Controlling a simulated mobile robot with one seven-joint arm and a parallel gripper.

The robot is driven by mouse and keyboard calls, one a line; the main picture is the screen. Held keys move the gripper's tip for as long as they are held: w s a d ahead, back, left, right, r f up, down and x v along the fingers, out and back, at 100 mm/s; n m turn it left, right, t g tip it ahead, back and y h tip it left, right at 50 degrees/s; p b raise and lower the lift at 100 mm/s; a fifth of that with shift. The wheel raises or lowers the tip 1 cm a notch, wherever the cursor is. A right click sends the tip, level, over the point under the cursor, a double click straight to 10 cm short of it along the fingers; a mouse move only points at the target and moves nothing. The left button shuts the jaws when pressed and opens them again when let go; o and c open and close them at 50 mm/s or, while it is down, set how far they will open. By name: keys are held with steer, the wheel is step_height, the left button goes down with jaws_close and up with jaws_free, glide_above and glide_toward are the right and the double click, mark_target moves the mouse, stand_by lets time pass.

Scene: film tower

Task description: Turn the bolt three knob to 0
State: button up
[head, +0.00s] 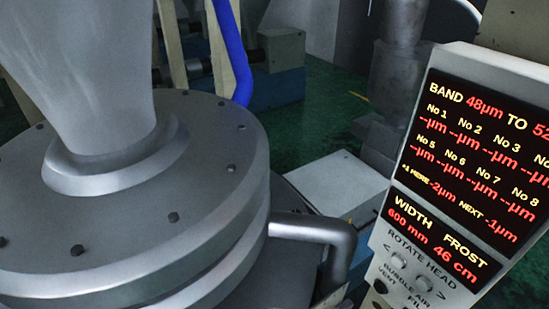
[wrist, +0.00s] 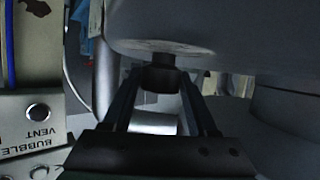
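In the wrist view my gripper (wrist: 161,82) points at a big round metal body (wrist: 230,40) with its two dark fingers apart. A short dark cylindrical bolt knob (wrist: 160,77) hangs from the underside of this body, between the fingertips. The fingertips are very close to its sides; I cannot tell whether they touch it. No number or mark on the knob is readable, so I cannot tell which bolt it is or its setting. In the head view the grey round die head (head: 215,215) shows several small bolts on top; my gripper is not seen there.
A control panel (head: 470,170) with red and yellow readouts stands at the right in the head view. Its buttons also show in the wrist view on a panel (wrist: 20,125) at the left. A bent grey pipe (head: 335,235) leaves the die head's side. A blue hose (head: 232,50) rises behind.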

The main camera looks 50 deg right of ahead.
steer(key=o, duration=0.3)
steer(key=p+v, duration=0.5)
steer(key=v, duration=0.6)
steer(key=shift+s+a+r, duration=0.15)
steer(key=shift+a+r, duration=0.1)
steer(key=shift+r, duration=0.05)
steer(key=shift+s+a+r, duration=0.15)
steer(key=shift+s+a, duration=0.15)
steer(key=shift+a, duration=0.2)
